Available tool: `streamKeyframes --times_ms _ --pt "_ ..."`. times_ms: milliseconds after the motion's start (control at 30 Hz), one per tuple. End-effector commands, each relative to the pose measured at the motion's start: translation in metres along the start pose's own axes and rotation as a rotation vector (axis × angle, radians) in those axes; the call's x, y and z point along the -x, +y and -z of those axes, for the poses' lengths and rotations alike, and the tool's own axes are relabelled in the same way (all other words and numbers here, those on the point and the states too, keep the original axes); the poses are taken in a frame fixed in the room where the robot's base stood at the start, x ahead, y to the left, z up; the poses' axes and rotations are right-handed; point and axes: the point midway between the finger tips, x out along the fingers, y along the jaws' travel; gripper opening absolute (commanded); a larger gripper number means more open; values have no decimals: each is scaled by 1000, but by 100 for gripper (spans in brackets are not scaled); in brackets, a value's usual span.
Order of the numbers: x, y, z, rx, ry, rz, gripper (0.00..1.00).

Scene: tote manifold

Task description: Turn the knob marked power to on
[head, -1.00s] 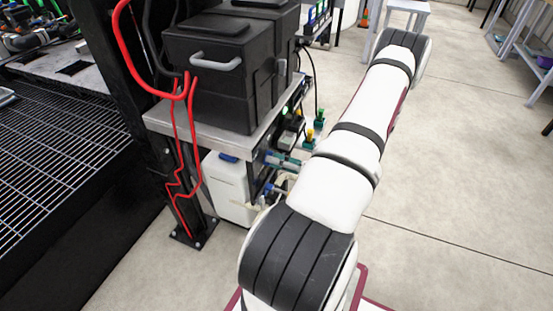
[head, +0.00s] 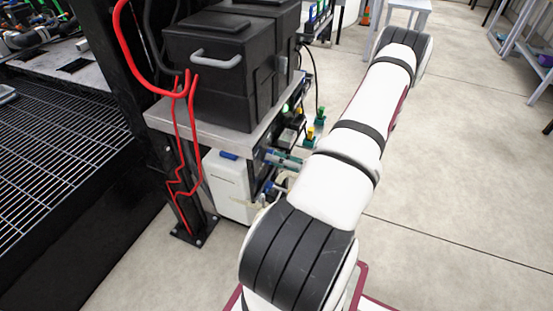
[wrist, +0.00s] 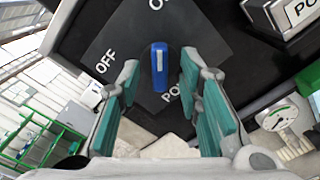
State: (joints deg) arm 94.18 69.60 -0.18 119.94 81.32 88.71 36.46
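In the wrist view a blue knob (wrist: 160,66) with a pale line along it sits on a dark square plate (wrist: 118,38). The plate reads OFF at its left. A word starting with O is cut off at the top, and one starting with PO is partly hidden at the bottom. My gripper (wrist: 160,78) is open. Its teal-padded fingers stand on either side of the knob with visible gaps. Whether the fingertips reach the knob's depth I cannot tell.
A grey box with a label starting PO (wrist: 292,14) and a round gauge (wrist: 277,118) lie right of the plate. In the head view a black case (head: 225,85) stands on a metal-topped bench (head: 190,124), with a white container (head: 228,185) below.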

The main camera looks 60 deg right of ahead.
Motion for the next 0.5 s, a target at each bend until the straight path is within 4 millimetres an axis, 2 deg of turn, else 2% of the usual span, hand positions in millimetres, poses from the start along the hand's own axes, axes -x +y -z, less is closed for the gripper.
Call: streamKeyframes --times_ms 167,500 --pt "21 -1 0 1 -1 5 32" --pt "88 -1 0 -1 -1 4 32"
